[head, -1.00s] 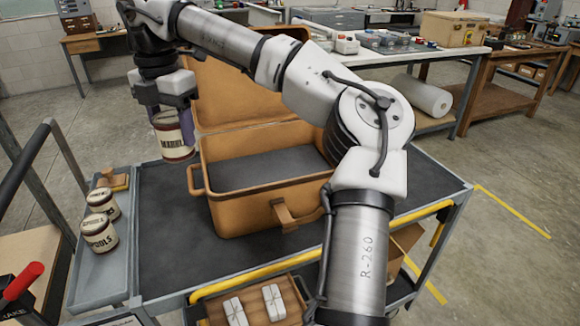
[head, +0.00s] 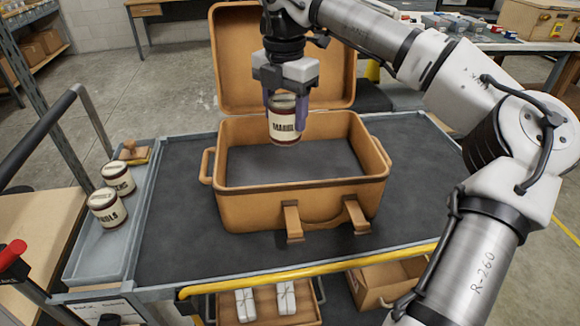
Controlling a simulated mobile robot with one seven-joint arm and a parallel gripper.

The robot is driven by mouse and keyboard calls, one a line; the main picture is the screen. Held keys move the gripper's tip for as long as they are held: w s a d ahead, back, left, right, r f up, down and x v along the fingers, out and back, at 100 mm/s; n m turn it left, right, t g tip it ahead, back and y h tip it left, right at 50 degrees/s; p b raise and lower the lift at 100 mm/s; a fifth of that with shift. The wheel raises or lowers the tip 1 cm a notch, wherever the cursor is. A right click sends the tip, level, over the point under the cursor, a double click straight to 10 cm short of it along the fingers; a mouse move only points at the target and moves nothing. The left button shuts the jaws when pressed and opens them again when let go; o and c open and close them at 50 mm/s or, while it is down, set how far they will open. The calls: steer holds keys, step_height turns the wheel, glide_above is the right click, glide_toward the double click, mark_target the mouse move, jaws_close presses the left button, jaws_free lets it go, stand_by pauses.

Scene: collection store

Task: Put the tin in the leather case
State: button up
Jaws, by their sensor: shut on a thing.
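The leather case (head: 265,208) is tan and stands open on the dark top of a cart, its lid (head: 235,60) raised at the back. The part of its dark floor that shows is bare. My gripper (head: 286,118) points down over the case opening and is shut on a tin (head: 284,128).
Two similar tins (head: 107,208) (head: 118,180) stand in a grey side tray (head: 82,268) left of the case, with a wooden stamp-like object (head: 130,150) behind them. Below the yellow rail (head: 310,272) are wrapped white packets (head: 245,303) in a box. The cart top right of the case is clear.

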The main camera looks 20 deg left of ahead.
step_height(320, 180, down, 14)
steer(key=shift+r+p, duration=0.1)
steer(key=shift+p, duration=0.8)
steer(key=shift+f, duration=0.2)
steer(key=shift+f, duration=0.1)
steer(key=shift+f+b, duration=0.15)
steer(key=shift+b, duration=0.15)
steer(key=o, duration=1.2)
steer(key=shift+r, duration=0.2)
step_height(320, 180, up, 12)
steer(key=shift+r+b, duration=0.1)
steer(key=shift+b, duration=0.4)
